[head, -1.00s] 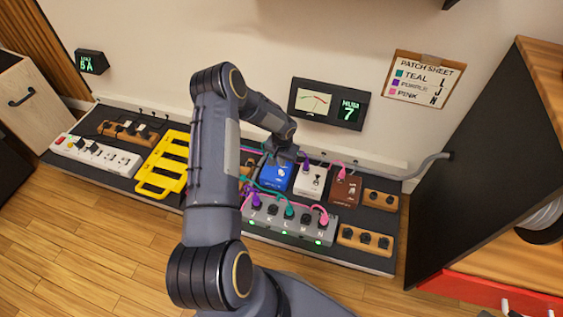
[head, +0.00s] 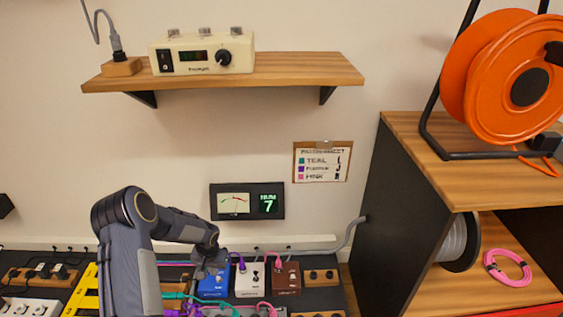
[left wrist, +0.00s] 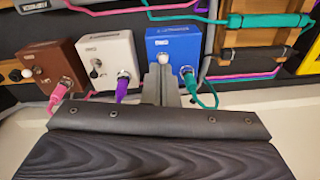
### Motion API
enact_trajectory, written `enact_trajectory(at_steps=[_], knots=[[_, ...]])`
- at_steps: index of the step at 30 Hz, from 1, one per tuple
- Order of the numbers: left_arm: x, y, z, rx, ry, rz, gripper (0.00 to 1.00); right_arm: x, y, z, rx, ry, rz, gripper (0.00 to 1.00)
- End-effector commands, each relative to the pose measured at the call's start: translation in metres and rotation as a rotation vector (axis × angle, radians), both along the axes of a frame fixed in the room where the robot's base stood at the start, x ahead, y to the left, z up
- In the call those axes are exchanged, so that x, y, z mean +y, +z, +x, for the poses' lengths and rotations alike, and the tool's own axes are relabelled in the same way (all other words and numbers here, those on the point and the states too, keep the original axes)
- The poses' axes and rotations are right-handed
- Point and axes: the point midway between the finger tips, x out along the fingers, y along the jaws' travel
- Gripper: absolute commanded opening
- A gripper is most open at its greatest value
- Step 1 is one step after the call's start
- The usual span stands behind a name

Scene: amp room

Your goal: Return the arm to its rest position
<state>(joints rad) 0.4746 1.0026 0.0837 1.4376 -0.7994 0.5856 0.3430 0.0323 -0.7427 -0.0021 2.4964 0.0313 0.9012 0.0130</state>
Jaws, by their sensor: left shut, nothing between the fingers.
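My left arm (head: 130,255) reaches in from the bottom left of the head view, bent at the elbow. My left gripper (head: 200,272) is by the blue pedal (head: 213,287) at the bottom of that view. In the left wrist view the gripper's fingers (left wrist: 161,85) are together with nothing between them. They overlap the front of the blue pedal (left wrist: 172,45); I cannot tell whether they touch it. A teal plug (left wrist: 190,76) sits close beside the fingers. My right gripper is in neither view.
A white pedal (head: 249,284) and a brown pedal (head: 287,277) with plugged cables stand beside the blue one. A meter box (head: 247,201) and patch sheet (head: 322,162) hang behind. A wooden shelf (head: 290,72) is above; a black-sided cabinet (head: 385,215) stands right.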

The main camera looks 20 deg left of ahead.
Motion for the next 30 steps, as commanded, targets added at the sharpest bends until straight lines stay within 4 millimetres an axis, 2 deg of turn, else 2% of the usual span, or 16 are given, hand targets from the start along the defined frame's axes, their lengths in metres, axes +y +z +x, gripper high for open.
enact_trajectory(at_steps=[2,5,8,9,11,12,15,18,21,24,30], knots=[[0.000,0.007,0.001,-0.005,0.001,0.002,0.00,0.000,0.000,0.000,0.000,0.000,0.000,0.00],[0.000,0.036,0.001,-0.022,0.005,0.003,0.00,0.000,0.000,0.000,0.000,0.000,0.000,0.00],[-0.005,0.090,-0.005,-0.052,0.012,0.000,0.00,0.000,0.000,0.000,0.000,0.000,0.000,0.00],[-0.008,0.115,-0.011,-0.066,0.016,-0.004,0.00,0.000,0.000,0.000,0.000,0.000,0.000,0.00],[-0.016,0.152,-0.023,-0.087,0.021,-0.014,0.00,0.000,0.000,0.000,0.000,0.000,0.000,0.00],[-0.022,0.174,-0.032,-0.103,0.025,-0.022,0.00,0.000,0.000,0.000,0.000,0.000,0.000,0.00],[-0.039,0.225,-0.061,-0.140,0.033,-0.050,0.00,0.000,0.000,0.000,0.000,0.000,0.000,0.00],[-0.058,0.268,-0.095,-0.183,0.037,-0.087,0.00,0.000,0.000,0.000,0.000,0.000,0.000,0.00],[-0.080,0.300,-0.134,-0.226,0.038,-0.133,0.00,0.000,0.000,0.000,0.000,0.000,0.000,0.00],[-0.103,0.322,-0.173,-0.271,0.031,-0.185,0.00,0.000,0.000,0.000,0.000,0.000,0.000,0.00],[-0.138,0.337,-0.231,-0.339,0.014,-0.281,0.00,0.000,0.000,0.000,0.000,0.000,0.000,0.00]])
